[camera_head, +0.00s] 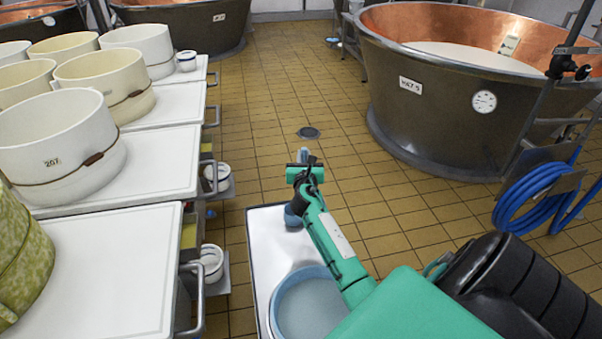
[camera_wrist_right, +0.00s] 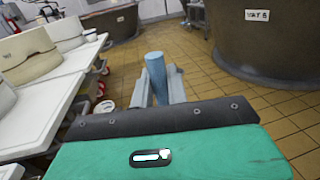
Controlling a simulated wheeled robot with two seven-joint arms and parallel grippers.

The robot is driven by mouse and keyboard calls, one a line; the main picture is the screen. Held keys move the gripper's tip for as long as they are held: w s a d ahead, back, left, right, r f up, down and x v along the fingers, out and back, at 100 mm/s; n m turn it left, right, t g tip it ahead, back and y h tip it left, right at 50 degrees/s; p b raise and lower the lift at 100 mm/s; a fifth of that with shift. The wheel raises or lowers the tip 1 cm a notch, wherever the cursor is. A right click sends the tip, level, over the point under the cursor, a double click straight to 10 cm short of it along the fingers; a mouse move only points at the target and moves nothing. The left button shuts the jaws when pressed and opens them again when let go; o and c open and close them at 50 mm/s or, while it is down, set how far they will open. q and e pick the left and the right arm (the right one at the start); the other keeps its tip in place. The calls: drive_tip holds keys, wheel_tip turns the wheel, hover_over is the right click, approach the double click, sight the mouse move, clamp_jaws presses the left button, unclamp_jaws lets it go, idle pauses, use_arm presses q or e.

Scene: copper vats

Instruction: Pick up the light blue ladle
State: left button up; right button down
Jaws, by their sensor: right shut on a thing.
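The light blue ladle shows in the right wrist view as a round blue handle (camera_wrist_right: 157,75) standing up between my two fingers. In the head view only its blue-grey end (camera_head: 303,155) shows past the gripper. My right gripper (camera_head: 304,172) is shut on this handle, above the far end of a white-topped cart (camera_head: 268,240). The rest of the ladle is mostly hidden by my gripper and arm. A small blue rounded part (camera_head: 292,216) shows beside my wrist over the cart; I cannot tell whether it is the ladle's bowl. My left gripper is not in view.
A light blue tub (camera_head: 312,305) with pale contents stands on the cart's near end, partly behind my arm. White tables (camera_head: 150,165) with cheese moulds (camera_head: 55,140) line the left. A copper vat (camera_head: 430,110) and blue hose (camera_head: 530,195) are right.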

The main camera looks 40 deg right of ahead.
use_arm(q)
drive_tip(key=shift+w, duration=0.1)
use_arm(e)
drive_tip(key=shift+r, duration=0.1)
